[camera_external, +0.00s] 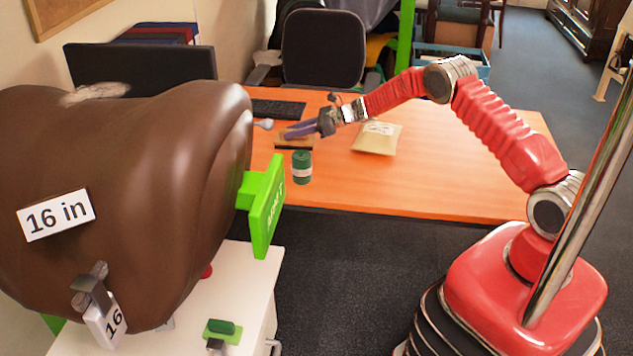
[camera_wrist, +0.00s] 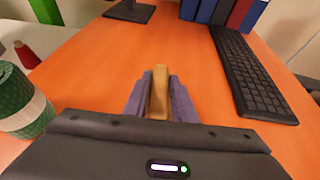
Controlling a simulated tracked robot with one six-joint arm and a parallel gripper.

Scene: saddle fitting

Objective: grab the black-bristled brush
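The brush, a narrow wooden block, shows in the external view (camera_external: 294,144) at the desk's left part. In the wrist view its tan back (camera_wrist: 159,92) lies lengthwise between the two fingers. Its black bristles are hardly visible. My gripper, with purple-grey fingers, is right over the brush in the external view (camera_external: 301,131). In the wrist view (camera_wrist: 159,100) a finger stands close along each side of the brush, with little or no gap. I cannot tell whether the fingers press on it, or whether it is lifted off the desk.
A green cylinder with a pale band (camera_external: 302,167) stands in front of the brush. It is at left in the wrist view (camera_wrist: 22,103). A keyboard (camera_external: 277,109) lies behind, a beige packet (camera_external: 377,138) to the right. The desk's right side is clear.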

